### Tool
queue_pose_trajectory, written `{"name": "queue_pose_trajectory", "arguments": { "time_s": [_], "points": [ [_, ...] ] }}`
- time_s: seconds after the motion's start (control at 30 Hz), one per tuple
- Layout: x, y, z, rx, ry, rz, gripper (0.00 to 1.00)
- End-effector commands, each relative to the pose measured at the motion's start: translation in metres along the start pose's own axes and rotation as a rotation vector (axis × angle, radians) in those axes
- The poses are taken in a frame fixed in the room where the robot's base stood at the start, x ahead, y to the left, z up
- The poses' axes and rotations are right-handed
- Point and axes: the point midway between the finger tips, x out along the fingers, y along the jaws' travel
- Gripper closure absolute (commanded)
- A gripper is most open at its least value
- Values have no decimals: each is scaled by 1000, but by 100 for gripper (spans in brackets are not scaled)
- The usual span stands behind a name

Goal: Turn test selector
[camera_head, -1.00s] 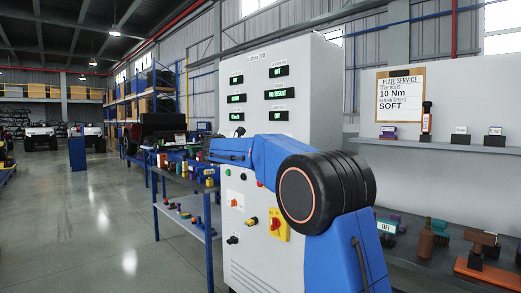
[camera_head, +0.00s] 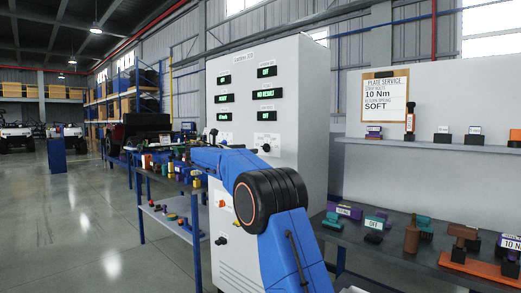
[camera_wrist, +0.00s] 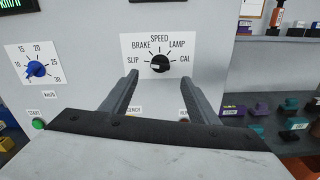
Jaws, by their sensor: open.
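The test selector (camera_wrist: 159,64) is a black round knob on a white plate marked SLIP, BRAKE, SPEED, LAMP and CAL, in the upper middle of the wrist view. Its exact setting is too small to tell. In the head view the selector plate (camera_head: 266,141) shows on the white cabinet, just above my blue arm. My gripper (camera_wrist: 160,76) is open and empty. Its two grey fingers stand apart, left and right of the knob's lower side in the wrist view, and do not appear to touch it. The fingertips are not clear in the head view.
A blue dial (camera_wrist: 36,69) and a green button (camera_wrist: 39,124) sit left on the panel. The cabinet (camera_head: 290,95) carries several green displays. A dark bench (camera_head: 375,262) with tools and blocks and a shelf (camera_head: 450,147) lie to the right. Open floor (camera_head: 80,220) is at left.

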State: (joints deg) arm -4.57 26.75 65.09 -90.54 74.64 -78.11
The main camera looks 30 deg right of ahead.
Motion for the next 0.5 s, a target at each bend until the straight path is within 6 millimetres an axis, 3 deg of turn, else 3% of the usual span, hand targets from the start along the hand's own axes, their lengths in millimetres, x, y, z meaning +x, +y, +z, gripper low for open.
{"name": "queue_pose_trajectory", "arguments": {
  "time_s": [0.3, 0.5],
  "points": [
    [57, 0, -1, 0, 0, -2, 45],
    [84, 0, 0, 1, 0, -1, 45]
  ]
}}
